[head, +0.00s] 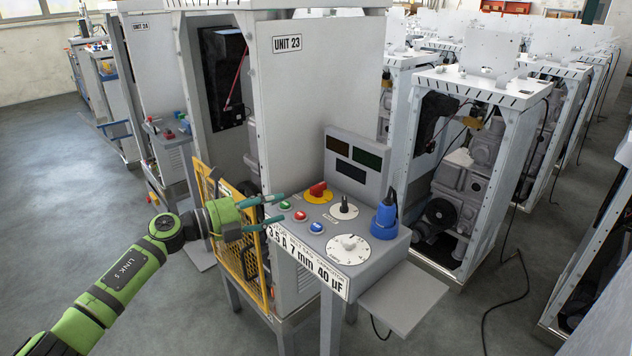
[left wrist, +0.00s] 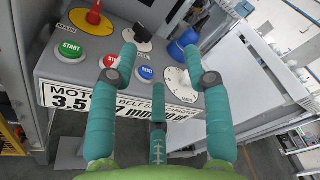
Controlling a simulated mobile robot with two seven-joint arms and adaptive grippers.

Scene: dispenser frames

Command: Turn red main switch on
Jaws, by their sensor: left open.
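The red main switch (head: 318,189) is a red rotary knob on a yellow round plate, on the sloped top of the grey control panel (head: 372,259) of UNIT 23. In the left wrist view the red knob (left wrist: 95,13) shows at the top left, its upper end near the picture edge. My left gripper (head: 279,208) has teal fingers and is open and empty at the panel's left edge, left of and nearer than the switch. In the left wrist view its spread fingers (left wrist: 160,62) lie over the panel's buttons, apart from the red knob. My right gripper is not in view.
Near the fingers are a green start button (head: 285,206), a red button (head: 300,215) and a blue reset button (head: 316,228). Two white dials (head: 348,249) and a blue plug (head: 385,218) stand further right. A yellow mesh guard (head: 232,240) is below my wrist.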

